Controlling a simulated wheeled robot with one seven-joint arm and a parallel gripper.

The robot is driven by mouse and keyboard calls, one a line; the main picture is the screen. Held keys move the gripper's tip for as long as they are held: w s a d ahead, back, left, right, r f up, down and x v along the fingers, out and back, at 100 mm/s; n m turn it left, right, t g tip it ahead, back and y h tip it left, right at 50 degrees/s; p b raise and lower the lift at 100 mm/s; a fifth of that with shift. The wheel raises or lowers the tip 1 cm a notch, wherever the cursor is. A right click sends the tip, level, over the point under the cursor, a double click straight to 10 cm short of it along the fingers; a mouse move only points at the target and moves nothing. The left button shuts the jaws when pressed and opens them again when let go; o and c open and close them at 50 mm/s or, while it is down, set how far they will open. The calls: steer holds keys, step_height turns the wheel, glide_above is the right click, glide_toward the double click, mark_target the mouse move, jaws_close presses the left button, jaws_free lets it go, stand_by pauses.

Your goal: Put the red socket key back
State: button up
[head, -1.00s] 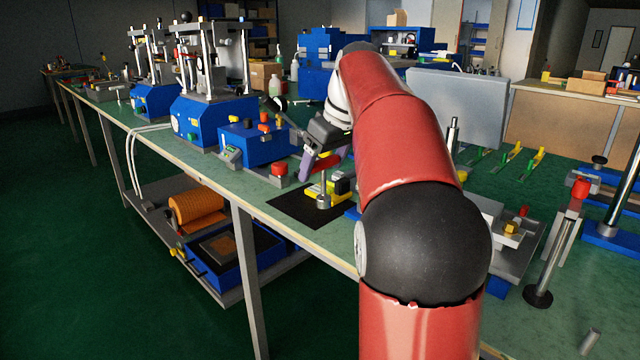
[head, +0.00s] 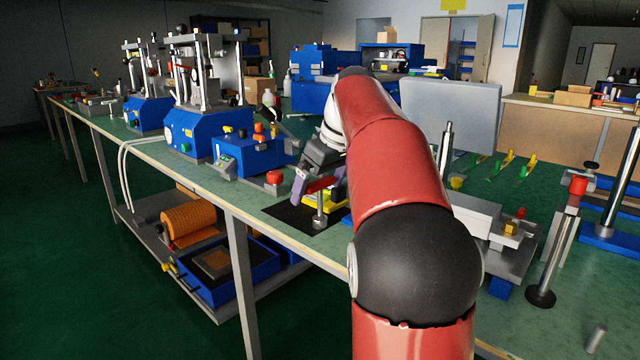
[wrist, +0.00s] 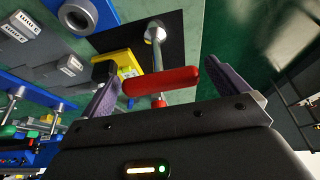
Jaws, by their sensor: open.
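The red socket key (head: 320,184) has a red cross handle on a metal shaft with a wider lower end. It is upright over the black mat (head: 283,213) near the bench's front edge. I cannot tell whether its lower end touches the mat. My gripper (head: 318,180) is open around the handle. In the wrist view, the key's handle (wrist: 161,80) lies between the two purple fingers of my gripper (wrist: 162,73), its ends close to the fingertips. Contact is unclear. The shaft runs away from the camera. My arm hides part of the far finger in the head view.
A yellow and black object (head: 328,203) lies just behind the key. A red button (head: 274,177) and a blue box (head: 247,152) stand to the left. Presses (head: 195,130) stand further left. A metal post with a red top (head: 578,186) is at right.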

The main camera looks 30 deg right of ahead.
steer(key=shift+r, duration=0.1)
steer(key=shift+r, duration=0.25)
steer(key=p+v, duration=0.4)
steer(key=v, duration=0.8)
steer(key=s+a+f+m, duration=0.3)
steer(key=s+a+f, duration=0.6)
steer(key=s+a, duration=0.15)
steer(key=s+a+f, duration=0.3)
steer(key=s+f, duration=0.3)
steer(key=f, duration=0.2)
steer(key=s+a+f+m+t+h, duration=0.1)
steer(key=s+a+f, duration=0.2)
steer(key=s+f, duration=0.2)
step_height(320, 180, down, 3)
steer(key=shift+s+a+f+h+b, duration=0.15)
steer(key=shift+s+a+h+b, duration=0.15)
steer(key=shift+s+a, duration=0.05)
